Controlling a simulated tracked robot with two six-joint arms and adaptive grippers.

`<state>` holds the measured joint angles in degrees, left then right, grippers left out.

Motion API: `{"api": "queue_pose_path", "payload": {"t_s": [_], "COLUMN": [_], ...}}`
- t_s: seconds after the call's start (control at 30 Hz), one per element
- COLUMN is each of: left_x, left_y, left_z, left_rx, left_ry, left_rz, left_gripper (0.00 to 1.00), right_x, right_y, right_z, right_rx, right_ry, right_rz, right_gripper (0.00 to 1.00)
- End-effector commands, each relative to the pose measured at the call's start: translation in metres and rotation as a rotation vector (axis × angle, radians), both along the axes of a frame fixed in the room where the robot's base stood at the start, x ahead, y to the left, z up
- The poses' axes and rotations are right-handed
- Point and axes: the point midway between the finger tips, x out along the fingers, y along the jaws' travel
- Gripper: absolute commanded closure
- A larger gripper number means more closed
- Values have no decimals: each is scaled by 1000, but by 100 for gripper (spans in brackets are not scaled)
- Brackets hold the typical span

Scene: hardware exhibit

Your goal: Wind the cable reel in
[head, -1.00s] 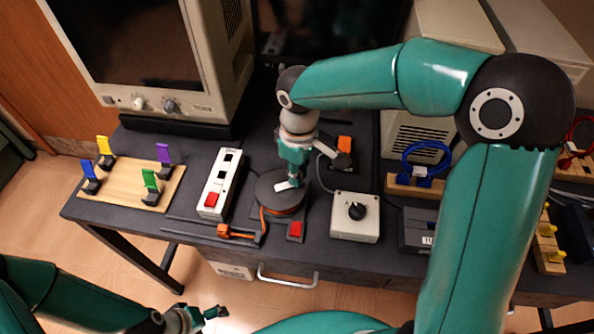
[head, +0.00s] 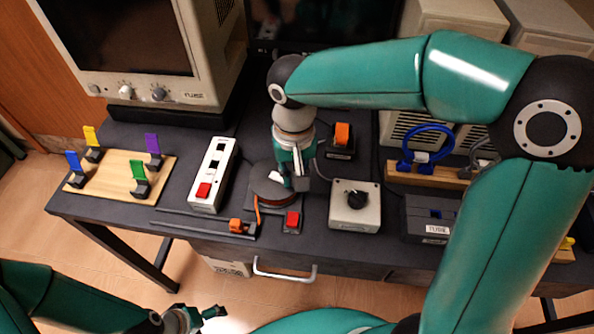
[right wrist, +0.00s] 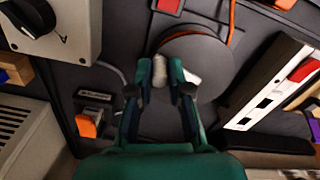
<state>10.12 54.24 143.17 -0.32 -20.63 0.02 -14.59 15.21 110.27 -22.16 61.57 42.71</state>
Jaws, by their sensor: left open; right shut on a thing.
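The cable reel (head: 268,183) is a dark round drum on the bench. Its orange cable (head: 258,208) runs down its left side towards an orange end piece (head: 237,226) on a dark rail. My right gripper (head: 298,183) is at the reel's right side, shut on a white crank handle (right wrist: 160,68), which its fingers partly hide. The drum also shows in the right wrist view (right wrist: 205,55). My left gripper (head: 207,316) is open and empty, low in front of the bench, away from the reel.
A red button (head: 292,221) sits just in front of the reel. A grey knob box (head: 343,217) stands close on the right. A white switch strip (head: 213,176) stands on the left, an orange switch (head: 342,134) behind. Free floor lies before the bench.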

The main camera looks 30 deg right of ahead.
Motion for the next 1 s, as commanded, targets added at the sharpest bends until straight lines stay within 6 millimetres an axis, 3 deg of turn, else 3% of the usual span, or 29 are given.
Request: {"api": "queue_pose_path", "payload": {"t_s": [0.7,0.73,0.83,1.0], "left_x": [0,0,0,0], "left_y": [0,0,0,0], "left_z": [-3,-3,-3,-3], "left_rx": [0,0,0,0], "left_ry": [0,0,0,0], "left_rz": [0,0,0,0], "left_gripper": [23,23,23,23], "right_x": [-4,-4,-4,-3], "right_y": [3,3,3,3], "right_z": [-1,-1,-1,0], "right_rx": [-3,-3,-2,-1], "right_ry": [8,8,7,3], "right_rz": [-86,-86,-85,-85], "right_gripper": [100,77,60,57]}}
